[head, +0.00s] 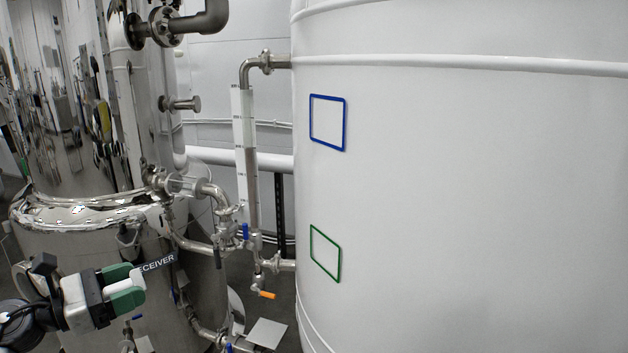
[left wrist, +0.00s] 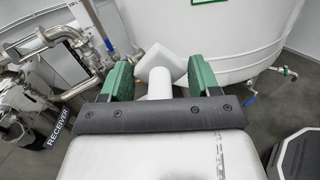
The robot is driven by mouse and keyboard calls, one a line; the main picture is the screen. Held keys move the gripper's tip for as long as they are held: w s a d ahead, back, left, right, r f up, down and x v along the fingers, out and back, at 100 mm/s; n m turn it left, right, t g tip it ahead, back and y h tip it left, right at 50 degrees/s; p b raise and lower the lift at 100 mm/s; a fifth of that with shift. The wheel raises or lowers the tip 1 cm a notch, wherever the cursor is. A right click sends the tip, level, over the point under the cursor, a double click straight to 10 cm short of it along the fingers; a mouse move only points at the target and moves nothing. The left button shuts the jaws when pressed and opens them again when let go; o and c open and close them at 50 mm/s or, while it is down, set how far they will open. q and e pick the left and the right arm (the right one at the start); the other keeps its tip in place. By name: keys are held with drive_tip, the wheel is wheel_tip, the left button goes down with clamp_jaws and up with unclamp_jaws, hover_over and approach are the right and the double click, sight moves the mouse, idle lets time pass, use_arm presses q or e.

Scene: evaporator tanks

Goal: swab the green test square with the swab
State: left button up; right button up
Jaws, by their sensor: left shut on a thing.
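The green test square (head: 325,254) is an outlined square low on the curved wall of the white tank (head: 470,220) in the head view. Its lower edge shows at the top of the left wrist view (left wrist: 209,2). My left gripper (head: 127,288) is at the lower left in the head view, well left of the green square and apart from the tank. In the left wrist view its green fingers hold the white swab (left wrist: 160,63), whose square head points away from me. In the head view the swab is hard to make out. My right gripper is not in view.
A blue outlined square (head: 328,123) sits above the green one. A shiny steel tank labelled RECEIVER (head: 80,215) stands behind my left gripper. Pipes and valves (head: 245,235) fill the gap between the tanks.

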use_arm(q)
drive_tip(key=s+d+f+n+t+y, duration=0.3)
drive_tip(key=s+d+f+y, duration=0.1)
drive_tip(key=s+f, duration=0.4)
drive_tip(key=s+d+f+n+t+y, duration=0.2)
drive_tip(key=s+d+f+n+y, duration=0.15)
drive_tip(key=s+f, duration=0.5)
drive_tip(key=shift+d+r+n+t+y, duration=0.55)
drive_tip(key=shift+d+n+y, duration=1.2)
drive_tip(key=shift+d+y, duration=1.25)
use_arm(e)
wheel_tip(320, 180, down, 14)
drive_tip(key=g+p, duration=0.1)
drive_tip(key=p, duration=1.1)
use_arm(q)
wheel_tip(320, 180, up, 22)
drive_tip(key=p, duration=1)
drive_tip(key=shift+a, duration=0.15)
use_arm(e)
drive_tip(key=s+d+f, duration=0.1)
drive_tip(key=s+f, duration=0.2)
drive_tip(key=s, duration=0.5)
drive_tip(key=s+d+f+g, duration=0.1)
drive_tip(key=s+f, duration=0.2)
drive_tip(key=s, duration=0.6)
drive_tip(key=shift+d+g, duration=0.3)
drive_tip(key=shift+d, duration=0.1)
use_arm(q)
drive_tip(key=shift+s, duration=0.1)
